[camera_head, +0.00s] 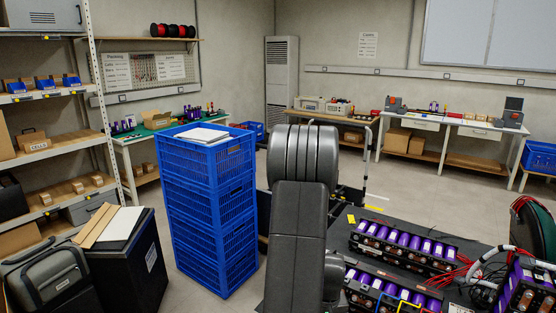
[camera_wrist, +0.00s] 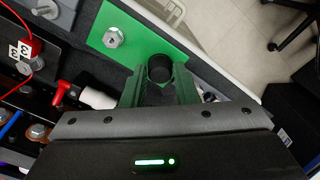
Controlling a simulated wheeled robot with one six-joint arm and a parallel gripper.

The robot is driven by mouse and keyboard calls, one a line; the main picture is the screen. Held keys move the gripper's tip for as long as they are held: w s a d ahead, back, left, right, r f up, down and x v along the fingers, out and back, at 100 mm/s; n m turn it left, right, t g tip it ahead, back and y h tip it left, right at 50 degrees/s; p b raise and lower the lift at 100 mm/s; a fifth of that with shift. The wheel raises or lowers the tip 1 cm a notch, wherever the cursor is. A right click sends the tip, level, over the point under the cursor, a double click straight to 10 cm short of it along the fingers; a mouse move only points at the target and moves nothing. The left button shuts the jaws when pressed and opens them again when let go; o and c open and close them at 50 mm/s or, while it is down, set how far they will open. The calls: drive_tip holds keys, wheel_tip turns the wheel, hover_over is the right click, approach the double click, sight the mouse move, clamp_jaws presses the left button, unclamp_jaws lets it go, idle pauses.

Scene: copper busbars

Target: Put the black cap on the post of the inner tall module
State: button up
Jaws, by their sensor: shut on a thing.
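In the wrist view my gripper (camera_wrist: 160,85) has its dark green fingers shut on a round black cap (camera_wrist: 160,68), seen from above as a dark ring. The cap is over or beside a bright green plate (camera_wrist: 147,41) that carries a silver bolt (camera_wrist: 113,37). I cannot tell the height gap. Modules with purple cells stand on the dark bench in the head view: one behind (camera_head: 402,246), one in front (camera_head: 385,284), one at the right edge (camera_head: 527,288). My arm hides part of them. I cannot tell which is the inner tall module, and its post is not clear.
The bench edge and open floor (camera_wrist: 230,45) are at the right. Stacked blue crates (camera_head: 212,205) stand left of my arm.

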drive_tip(key=shift+r+p, duration=1.75)
drive_tip(key=shift+r, duration=0.8)
